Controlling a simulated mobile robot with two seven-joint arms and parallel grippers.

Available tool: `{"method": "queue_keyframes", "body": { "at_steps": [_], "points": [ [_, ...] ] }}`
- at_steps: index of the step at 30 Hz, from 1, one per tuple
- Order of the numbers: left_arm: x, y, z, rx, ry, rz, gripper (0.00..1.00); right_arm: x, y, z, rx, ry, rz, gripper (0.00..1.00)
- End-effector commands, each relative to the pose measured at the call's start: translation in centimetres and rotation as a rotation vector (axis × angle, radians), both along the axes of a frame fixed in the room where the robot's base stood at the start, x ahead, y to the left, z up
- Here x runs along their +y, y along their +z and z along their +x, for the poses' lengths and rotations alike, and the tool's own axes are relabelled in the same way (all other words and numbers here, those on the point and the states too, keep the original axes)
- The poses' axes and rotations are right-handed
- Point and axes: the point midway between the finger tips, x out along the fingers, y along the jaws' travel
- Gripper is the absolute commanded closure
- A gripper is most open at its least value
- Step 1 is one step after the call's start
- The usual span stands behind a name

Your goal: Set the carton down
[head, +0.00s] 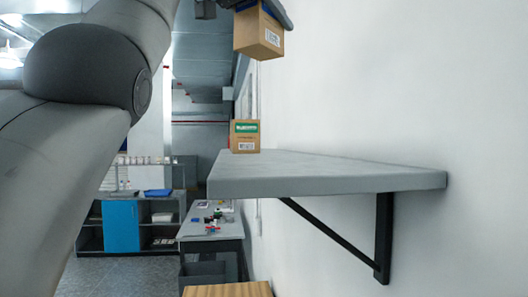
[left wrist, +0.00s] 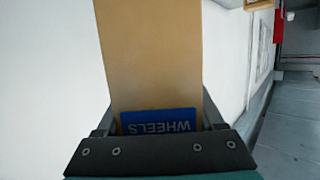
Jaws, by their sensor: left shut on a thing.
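A brown carton (head: 258,35) with a white barcode label hangs in the air at the top of the head view, above the grey wall shelf (head: 330,182) and clear of it. My left gripper (head: 252,6) is shut on this carton, partly cut off by the top edge. In the left wrist view the held carton (left wrist: 152,60) fills the space between the fingers (left wrist: 158,118), and its blue label reads "WHEELS", upside down. My right gripper is not in view.
Another brown carton (head: 244,136) with a green label stands at the shelf's left end. The rest of the shelf top looks bare. A black bracket (head: 383,235) supports the shelf from the white wall (head: 460,100). A cluttered table (head: 212,228) stands behind, lower down.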

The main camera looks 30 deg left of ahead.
Motion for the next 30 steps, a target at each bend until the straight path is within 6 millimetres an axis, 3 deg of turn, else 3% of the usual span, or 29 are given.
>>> {"method": "queue_keyframes", "body": {
  "at_steps": [5, 14, 30],
  "points": [
    [-0.8, 0.8, -0.7, -0.004, -0.016, -0.001, 1.00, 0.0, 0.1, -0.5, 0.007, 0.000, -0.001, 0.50],
    [-0.6, -0.5, -0.6, -0.006, -0.016, -0.006, 1.00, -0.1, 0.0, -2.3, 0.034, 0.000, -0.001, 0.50],
    [-0.7, -5.3, -0.7, -0.001, -0.014, 0.001, 1.00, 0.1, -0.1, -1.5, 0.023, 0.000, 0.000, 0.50]
  ]
}}
